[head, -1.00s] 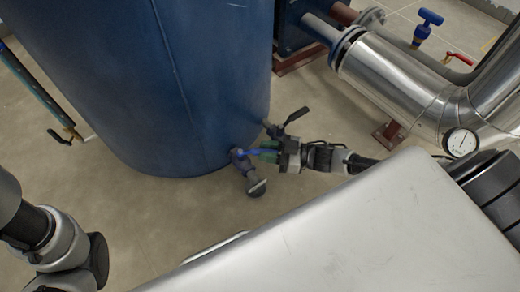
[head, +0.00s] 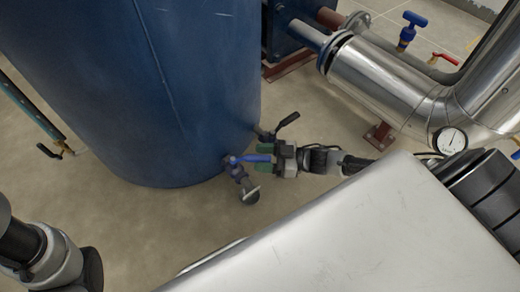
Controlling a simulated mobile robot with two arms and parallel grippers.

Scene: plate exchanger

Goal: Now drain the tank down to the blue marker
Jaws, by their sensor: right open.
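The large blue tank (head: 140,90) fills the upper left of the head view. Low on its right side is a drain valve with a blue lever handle (head: 246,159) and a pipe outlet (head: 250,191) pointing down to the floor. My right gripper (head: 264,158) has green fingertips and is open, with the end of the blue lever between or right beside its fingers; contact cannot be told. A slim blue-green tube (head: 28,105) stands left of the tank. No blue marker can be made out. My left arm shows at the lower left; its gripper is out of view.
A second valve with a black lever (head: 287,120) sits just above my right gripper. Large silver pipes (head: 385,80) with a round gauge (head: 450,140) run at the right. Another blue-handled valve (head: 408,30) and a red lever (head: 446,58) are at the back right. Floor left of the outlet is clear.

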